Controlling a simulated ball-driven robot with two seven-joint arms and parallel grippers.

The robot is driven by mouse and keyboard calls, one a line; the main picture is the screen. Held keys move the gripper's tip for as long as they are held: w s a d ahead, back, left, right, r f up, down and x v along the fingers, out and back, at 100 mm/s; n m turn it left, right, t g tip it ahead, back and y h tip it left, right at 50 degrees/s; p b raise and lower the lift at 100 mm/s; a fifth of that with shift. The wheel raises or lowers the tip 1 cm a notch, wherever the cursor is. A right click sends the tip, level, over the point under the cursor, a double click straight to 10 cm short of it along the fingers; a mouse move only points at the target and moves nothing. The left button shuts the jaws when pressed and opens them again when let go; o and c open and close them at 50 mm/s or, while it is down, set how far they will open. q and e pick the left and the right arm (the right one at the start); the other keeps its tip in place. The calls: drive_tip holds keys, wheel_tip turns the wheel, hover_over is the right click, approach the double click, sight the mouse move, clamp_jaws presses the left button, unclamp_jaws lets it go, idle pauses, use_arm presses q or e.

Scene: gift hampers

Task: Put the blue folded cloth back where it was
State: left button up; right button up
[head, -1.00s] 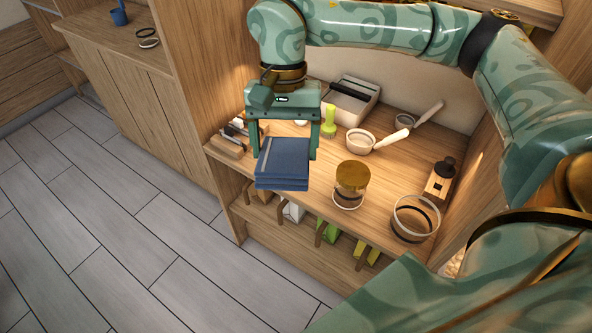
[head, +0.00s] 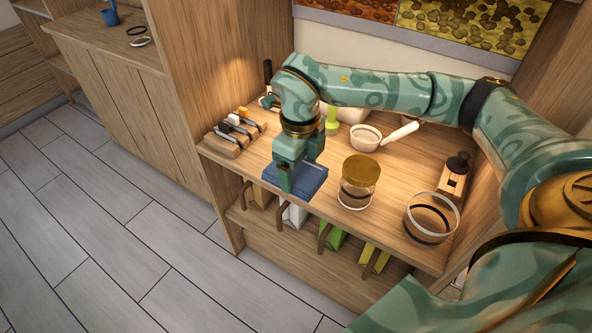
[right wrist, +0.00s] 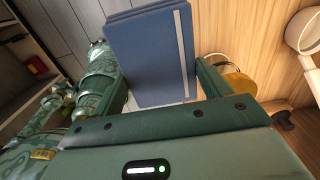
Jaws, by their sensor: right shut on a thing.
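The blue folded cloth (head: 313,184) is at the front part of the wooden counter (head: 398,190), left of the gold-lidded jar (head: 361,171). My right gripper (head: 297,180) points down over it and is shut on it. The cloth looks level and low over the counter's front edge; I cannot tell whether it touches the wood. In the right wrist view the cloth (right wrist: 150,55), with a pale stripe, sits between the two fingers of the right gripper (right wrist: 162,82). The gripper hides part of the cloth in the head view. My left gripper is not in view.
Wooden blocks with dark-handled tools (head: 236,133) stand to the left. Behind are a green brush (head: 332,122) and a white pan (head: 366,138). A glass bowl (head: 432,220) and a black-knobbed wooden item (head: 455,178) stand right. Bags (head: 294,214) hang below the front edge.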

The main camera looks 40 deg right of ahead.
drive_tip(key=w+d+f+b, duration=0.1)
drive_tip(key=w+d+f, duration=0.1)
drive_tip(key=w, duration=0.1)
drive_tip(key=w+d+f+b, duration=0.2)
drive_tip(key=w+f, duration=0.1)
drive_tip(key=w+d+f+b, duration=0.1)
drive_tip(key=w+d+f, duration=0.1)
drive_tip(key=w+f, duration=0.1)
drive_tip(key=shift+w+d+f, duration=0.2)
drive_tip(key=shift+d+f, duration=0.05)
drive_tip(key=shift+d, duration=0.05)
drive_tip(key=shift+w+d+f+b, duration=0.1)
drive_tip(key=shift+w+f+b, duration=0.05)
drive_tip(key=shift+b, duration=0.2)
wheel_tip(320, 180, down, 4)
drive_tip(key=shift+w+d+r+b, duration=0.1)
drive_tip(key=shift+w+d+b, duration=0.05)
drive_tip(key=shift+b, duration=0.85)
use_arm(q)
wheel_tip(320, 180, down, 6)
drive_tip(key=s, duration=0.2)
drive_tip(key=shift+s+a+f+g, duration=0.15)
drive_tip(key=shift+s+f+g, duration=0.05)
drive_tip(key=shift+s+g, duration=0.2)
use_arm(e)
drive_tip(key=shift+r, duration=0.1)
drive_tip(key=o, duration=0.9)
